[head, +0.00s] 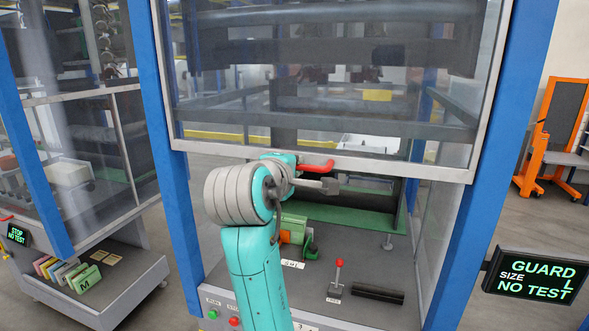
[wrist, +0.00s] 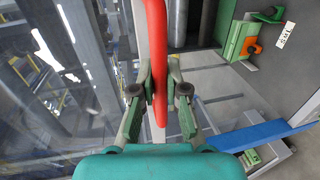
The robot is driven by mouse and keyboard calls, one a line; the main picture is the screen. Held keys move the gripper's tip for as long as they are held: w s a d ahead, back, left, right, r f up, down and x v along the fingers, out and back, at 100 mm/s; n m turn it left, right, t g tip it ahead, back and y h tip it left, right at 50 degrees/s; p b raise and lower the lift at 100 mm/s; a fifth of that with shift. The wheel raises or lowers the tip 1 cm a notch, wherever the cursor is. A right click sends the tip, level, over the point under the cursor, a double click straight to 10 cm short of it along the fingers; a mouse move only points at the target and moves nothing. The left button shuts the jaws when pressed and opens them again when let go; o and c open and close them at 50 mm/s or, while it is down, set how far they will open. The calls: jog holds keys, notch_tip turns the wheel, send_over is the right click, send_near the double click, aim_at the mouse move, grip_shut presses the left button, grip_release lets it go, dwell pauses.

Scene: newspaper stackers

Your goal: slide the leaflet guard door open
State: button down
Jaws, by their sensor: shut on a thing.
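The guard door (head: 400,168) is a large clear panel with a light grey frame, upright between blue posts in the head view. Its bottom rail stands above the machine's deck, with an open gap below. A red handle (head: 318,168) sits on this rail; in the wrist view the red handle (wrist: 156,40) is a long bar running between my fingers. My gripper (head: 328,185) is at the rail, shut on the handle. In the wrist view my gripper (wrist: 159,92) has one finger on each side of the bar. My arm hides part of the rail's left side.
A screen (head: 536,277) at right reads "GUARD", "SIZE L", "NO TEST". Blue posts (head: 505,130) flank the opening. Another machine stands left.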

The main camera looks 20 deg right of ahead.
jog(key=c, duration=1.2)
grip_release()
jog(key=shift+a, duration=0.1)
jog(key=v, duration=1.2)
